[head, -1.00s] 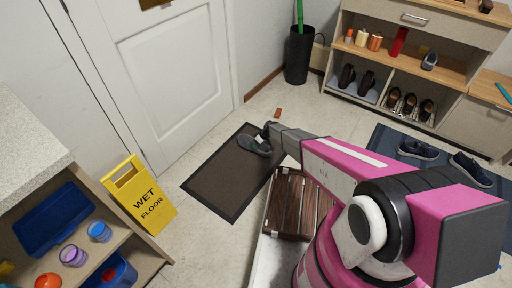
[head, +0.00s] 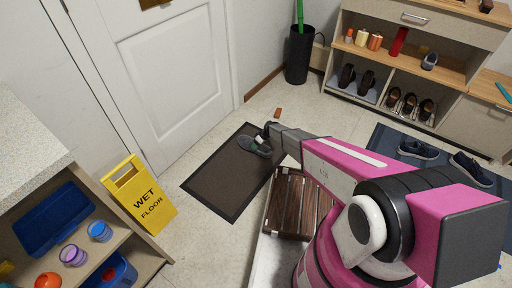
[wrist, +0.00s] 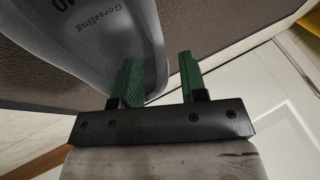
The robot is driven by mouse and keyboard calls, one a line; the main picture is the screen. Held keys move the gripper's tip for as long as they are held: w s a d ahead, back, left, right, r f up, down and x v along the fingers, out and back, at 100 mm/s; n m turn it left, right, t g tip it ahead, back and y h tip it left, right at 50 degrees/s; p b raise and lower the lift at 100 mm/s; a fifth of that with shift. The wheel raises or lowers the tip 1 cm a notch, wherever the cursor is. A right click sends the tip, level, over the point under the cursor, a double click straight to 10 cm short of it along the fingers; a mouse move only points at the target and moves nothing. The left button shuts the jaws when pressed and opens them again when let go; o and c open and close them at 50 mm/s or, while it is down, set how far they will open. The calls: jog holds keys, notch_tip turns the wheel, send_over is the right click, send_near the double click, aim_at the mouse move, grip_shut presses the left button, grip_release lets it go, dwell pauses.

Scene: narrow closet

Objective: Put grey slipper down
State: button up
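The grey slipper (head: 254,146) lies on the dark brown doormat (head: 222,187), near its far right corner, in the head view. In the wrist view the slipper's grey insole (wrist: 95,40) with dark lettering fills the upper left. My gripper (wrist: 158,80) has two green fingers spread apart. The left finger overlaps the slipper's inside and the right finger is outside its edge, with a clear gap between them. In the head view my gripper (head: 265,133) is at the slipper's right end, partly hidden by my wrist. I cannot tell whether a finger touches the slipper.
A white door (head: 165,80) stands behind the mat. A yellow wet floor sign (head: 140,195) is left of it. A black bin (head: 299,55) stands at the back. A shoe shelf (head: 400,65) is at the right. A brown slatted wooden piece (head: 290,205) is near my arm.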

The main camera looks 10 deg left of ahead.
jog(key=v, duration=1.2)
jog(key=s+d+r+m+h, duration=0.1)
jog(key=s+d+r+m, duration=0.15)
jog(key=d+r, duration=0.4)
jog(key=s+d+r+m+t+h, duration=0.1)
jog(key=s+d+r, duration=0.3)
jog(key=d+r, duration=0.3)
jog(key=s+d+r+m+h, duration=0.1)
jog(key=s+d+r+m, duration=0.1)
jog(key=s+d+r, duration=0.45)
jog(key=s+d+r+m+h, duration=0.1)
jog(key=s+d+r+m, duration=0.3)
jog(key=s+d+r, duration=0.2)
jog(key=s+d+r+m+t+h, duration=0.1)
jog(key=s+d+r+m+h, duration=0.1)
jog(key=s+d+r, duration=0.5)
notch_tip(320, 180, up, 6)
jog(key=d+m, duration=0.1)
jog(key=d, duration=0.1)
jog(key=shift+s+d+m, duration=0.2)
jog(key=shift+d+m, duration=0.15)
jog(key=shift+d, duration=0.05)
